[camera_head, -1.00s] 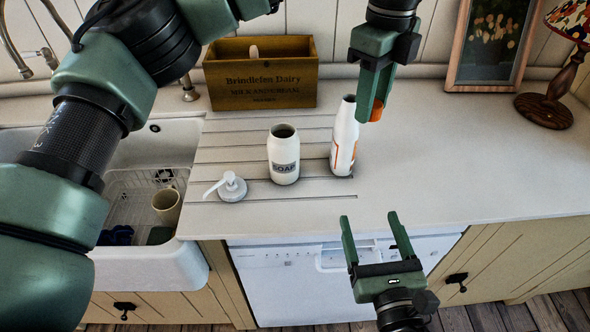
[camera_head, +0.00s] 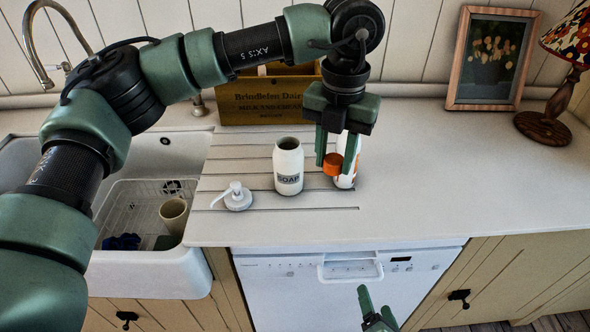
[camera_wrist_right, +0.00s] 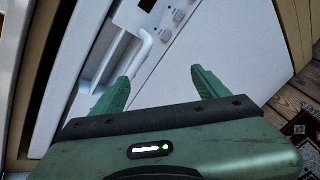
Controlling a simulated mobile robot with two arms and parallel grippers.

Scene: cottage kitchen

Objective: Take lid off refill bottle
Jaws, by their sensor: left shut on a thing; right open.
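The refill bottle (camera_head: 345,177), white with orange marks, stands upright on the counter; my left gripper hides its upper part. My left gripper (camera_head: 335,160) is shut on the orange lid (camera_head: 333,164) and holds it in front of the bottle, off its neck. I cannot tell whether lid and bottle touch. My right gripper (camera_head: 376,305) is open and empty, low in front of the dishwasher; its spread fingers also show in the right wrist view (camera_wrist_right: 160,92).
An open white soap bottle (camera_head: 288,170) stands left of the refill bottle, with its pump top (camera_head: 237,197) on the counter beside it. A wooden crate (camera_head: 265,102) is behind. The sink (camera_head: 140,262) is at left. The counter (camera_head: 440,180) at right is clear up to the lamp (camera_head: 545,128) and picture frame (camera_head: 489,60).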

